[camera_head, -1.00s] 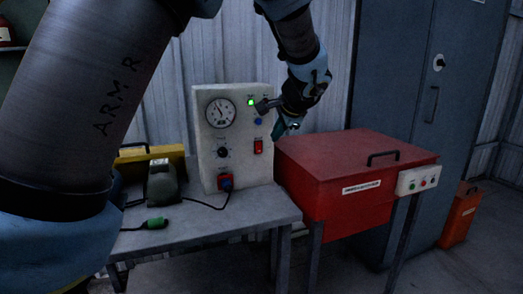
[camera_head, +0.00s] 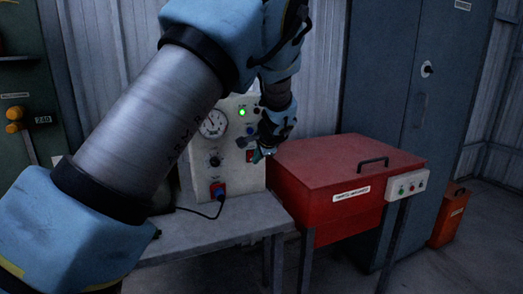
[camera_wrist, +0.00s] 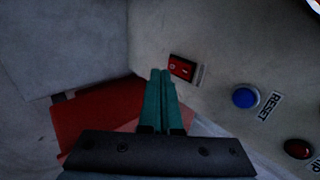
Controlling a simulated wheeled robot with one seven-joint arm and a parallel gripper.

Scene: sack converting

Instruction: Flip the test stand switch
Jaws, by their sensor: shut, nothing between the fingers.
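The test stand (camera_head: 226,160) is a cream panel box with a round gauge and a lit green lamp, standing on a grey table. Its red rocker switch (camera_wrist: 182,68) shows in the wrist view with white marks. My gripper (camera_wrist: 160,73) has its two teal fingers together, empty, with the tips just left of the switch. I cannot tell whether they touch it. In the head view my gripper (camera_head: 260,155) is low at the panel's right side, and my arm covers part of the panel. Which way the switch is set is unclear.
A blue reset button (camera_wrist: 245,98) and a dark red button (camera_wrist: 298,149) are on the same panel. A red lidded box (camera_head: 345,170) stands close on the right. My arm hides much of the table (camera_head: 230,228). A tall blue-grey cabinet (camera_head: 415,110) stands behind.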

